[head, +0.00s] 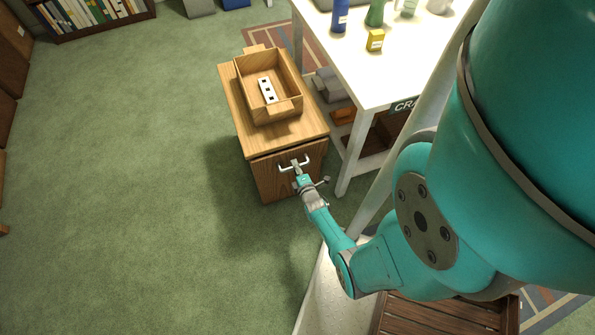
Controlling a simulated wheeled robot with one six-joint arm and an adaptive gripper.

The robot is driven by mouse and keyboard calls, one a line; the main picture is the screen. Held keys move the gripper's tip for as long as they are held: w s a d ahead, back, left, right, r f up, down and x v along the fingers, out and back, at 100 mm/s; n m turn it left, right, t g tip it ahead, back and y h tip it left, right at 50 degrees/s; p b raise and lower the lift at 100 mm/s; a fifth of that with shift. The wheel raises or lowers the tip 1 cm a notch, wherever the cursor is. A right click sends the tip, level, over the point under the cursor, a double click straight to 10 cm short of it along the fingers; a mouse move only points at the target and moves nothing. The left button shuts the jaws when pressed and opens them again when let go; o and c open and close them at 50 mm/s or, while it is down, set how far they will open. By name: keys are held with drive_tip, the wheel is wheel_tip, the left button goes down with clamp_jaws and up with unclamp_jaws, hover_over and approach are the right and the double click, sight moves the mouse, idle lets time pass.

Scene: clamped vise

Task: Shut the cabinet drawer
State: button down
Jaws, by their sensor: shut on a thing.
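The small wooden cabinet (236,108) stands on the green carpet beside the white table. Its drawer front (270,180) faces me, with a pale metal bar handle (306,160). A thin dark line runs between the cabinet top and the drawer front; from this angle I cannot tell how far the drawer stands out. My gripper (297,172) is at the middle of the drawer front, shut on the handle. The fingertips are small and partly merge with the handle.
An open wooden box (291,105) with a white block (267,90) in it sits on the cabinet. The white table (375,75), holding bottles and a yellow box (375,40), stands close at right. Open carpet (130,170) lies to the left.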

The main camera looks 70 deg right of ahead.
drive_tip(key=shift+w+d, duration=0.4)
drive_tip(key=shift+d, duration=0.1)
drive_tip(key=c, duration=1.1)
unclamp_jaws()
drive_tip(key=shift+o, duration=0.2)
drive_tip(key=shift+a, duration=0.1)
drive_tip(key=v, duration=1.2)
drive_tip(key=s+a+r+m+t+y, duration=0.2)
drive_tip(key=a+r, duration=0.5)
drive_tip(key=a, duration=0.3)
drive_tip(key=s+a+r+m+t+y, duration=0.1)
drive_tip(key=s+a+r+m+y, duration=0.15)
drive_tip(key=a+r, duration=0.6)
drive_tip(key=s+a+r+m+y, duration=0.1)
drive_tip(key=s+a+r+y, duration=0.1)
drive_tip(key=a+r, duration=0.2)
drive_tip(key=s+a+r+m+t+y, duration=0.1)
drive_tip(key=s+a+r+y, duration=0.1)
drive_tip(key=r, duration=0.9)
drive_tip(key=s+a+r+m+y, duration=0.1)
drive_tip(key=s+a+r+y, duration=0.2)
drive_tip(key=a+r, duration=0.3)
wheel_tip(320, 180, up, 3)
drive_tip(key=shift+f+t, duration=0.25)
drive_tip(key=shift+t, duration=0.05)
